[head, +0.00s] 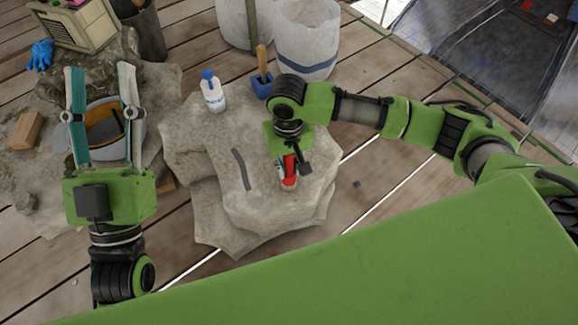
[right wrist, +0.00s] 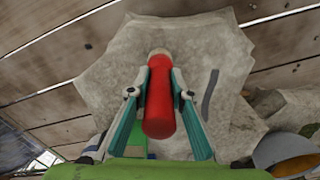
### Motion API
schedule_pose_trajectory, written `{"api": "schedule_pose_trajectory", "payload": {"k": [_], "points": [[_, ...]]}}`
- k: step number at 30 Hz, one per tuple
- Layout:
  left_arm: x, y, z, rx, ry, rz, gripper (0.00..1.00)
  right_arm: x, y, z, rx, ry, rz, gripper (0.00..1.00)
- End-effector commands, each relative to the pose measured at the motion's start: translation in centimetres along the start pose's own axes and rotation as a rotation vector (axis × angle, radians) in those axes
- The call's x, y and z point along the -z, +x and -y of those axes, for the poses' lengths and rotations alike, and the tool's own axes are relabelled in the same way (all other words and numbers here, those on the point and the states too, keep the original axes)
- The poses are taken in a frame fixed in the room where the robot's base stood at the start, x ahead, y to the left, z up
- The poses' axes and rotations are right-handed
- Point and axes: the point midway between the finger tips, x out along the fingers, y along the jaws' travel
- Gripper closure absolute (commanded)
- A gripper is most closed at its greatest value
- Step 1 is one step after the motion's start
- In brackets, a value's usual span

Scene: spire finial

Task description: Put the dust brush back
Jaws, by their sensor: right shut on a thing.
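My right gripper (right wrist: 160,90) is shut on a red cylinder (right wrist: 158,105) with a pale tan end, over the pale stone block (right wrist: 105,85). The red cylinder also shows under my right wrist in the head view (head: 289,172). I cannot tell for certain whether it is the dust brush. A wooden-handled tool (head: 262,60) stands upright in a blue block (head: 262,87) at the back of the stone. My left gripper (head: 101,72) is open, its fingers over a grey bucket (head: 103,152) at the left.
A white bottle with a blue cap (head: 212,92) stands on the stone's back left. A dark strip (head: 241,168) lies on the stone. White sacks (head: 307,38) stand behind. A tan block (head: 27,130) and blue glove (head: 41,55) are at the far left.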

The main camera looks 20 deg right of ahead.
Motion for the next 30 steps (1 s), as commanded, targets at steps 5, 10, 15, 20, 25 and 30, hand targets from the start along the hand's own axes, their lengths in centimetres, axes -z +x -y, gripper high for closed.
{"api": "schedule_pose_trajectory", "payload": {"k": [5, 10, 15, 20, 25, 30], "points": [[-0.4, 0.0, 0.1, 0.001, 0.001, 0.022, 0.60, 0.0, 0.1, 0.0, 0.000, 0.000, 0.000, 1.00], [-0.9, 0.0, 0.1, 0.002, 0.002, 0.044, 0.60, 0.0, 0.2, 0.0, 0.000, 0.000, 0.000, 1.00], [-1.1, 0.0, 0.1, 0.002, 0.002, 0.050, 0.60, 0.0, 0.2, 0.0, 0.000, 0.000, 0.000, 0.63], [-1.1, 0.0, 0.1, 0.003, 0.002, 0.049, 0.60, 0.0, 0.2, 0.0, 0.000, 0.000, 0.000, 0.63], [-0.9, -0.1, 0.1, 0.002, 0.002, 0.036, 0.60, 0.0, 0.1, 0.0, 0.000, 0.000, -0.001, 0.63], [-1.7, 0.1, 0.2, 0.004, 0.004, 0.093, 0.60, 0.0, -1.1, 0.0, 0.000, 0.000, -0.001, 0.63]]}}
